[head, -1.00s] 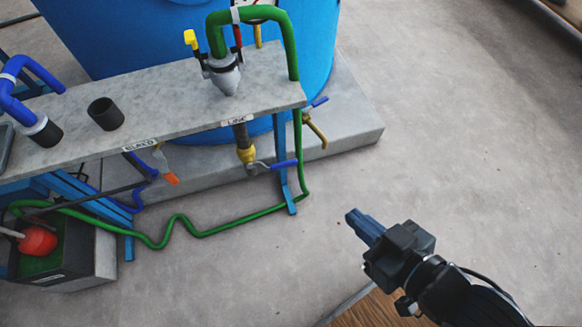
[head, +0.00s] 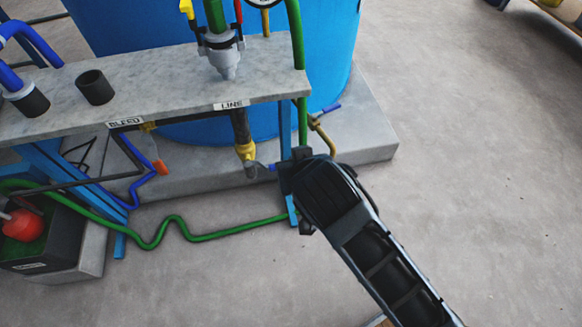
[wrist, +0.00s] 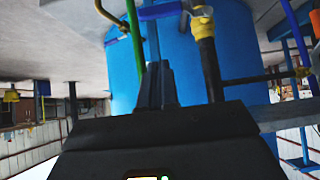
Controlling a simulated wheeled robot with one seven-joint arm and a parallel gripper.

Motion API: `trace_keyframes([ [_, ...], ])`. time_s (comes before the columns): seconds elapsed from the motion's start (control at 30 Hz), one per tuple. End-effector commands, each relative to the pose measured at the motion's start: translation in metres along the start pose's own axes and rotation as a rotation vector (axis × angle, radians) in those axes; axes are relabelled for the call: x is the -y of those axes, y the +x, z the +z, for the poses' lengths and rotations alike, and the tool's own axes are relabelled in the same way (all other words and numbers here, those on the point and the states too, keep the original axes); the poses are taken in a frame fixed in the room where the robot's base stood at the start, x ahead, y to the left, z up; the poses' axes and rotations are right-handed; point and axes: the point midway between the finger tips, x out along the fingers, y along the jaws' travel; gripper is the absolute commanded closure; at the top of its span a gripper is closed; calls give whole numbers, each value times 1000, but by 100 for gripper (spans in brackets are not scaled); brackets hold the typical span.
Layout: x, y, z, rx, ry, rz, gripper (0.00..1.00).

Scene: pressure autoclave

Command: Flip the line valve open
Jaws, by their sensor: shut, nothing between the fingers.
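The line valve (head: 246,153) is a yellow body on a dark pipe below the shelf plate marked LINE (head: 231,105). Its blue lever (head: 271,167) sticks out sideways to the right in the head view, mostly hidden behind my gripper. In the wrist view, which is upside down, the yellow body (wrist: 204,28) and blue lever (wrist: 160,10) show at the top. My gripper (wrist: 155,72) is shut and empty, its fingers pointing toward the lever with a gap showing in the picture.
A stone shelf (head: 150,97) spans above the valve, with a blue leg (head: 285,130) close to my gripper. A green hose (head: 303,120) hangs beside that leg. A blue tank (head: 325,65) stands behind on a plinth. Another blue-handled brass tap (head: 320,125) sits beyond. Floor at right is clear.

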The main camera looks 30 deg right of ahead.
Motion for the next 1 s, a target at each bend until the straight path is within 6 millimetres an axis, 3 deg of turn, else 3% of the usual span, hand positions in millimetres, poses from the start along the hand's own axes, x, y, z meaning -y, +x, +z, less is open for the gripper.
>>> trace_keyframes([
  [0.63, 3, 13, -6, 11, 13, 20, 100],
  [1.0, 2, 78, -5, 11, 14, 20, 100],
])
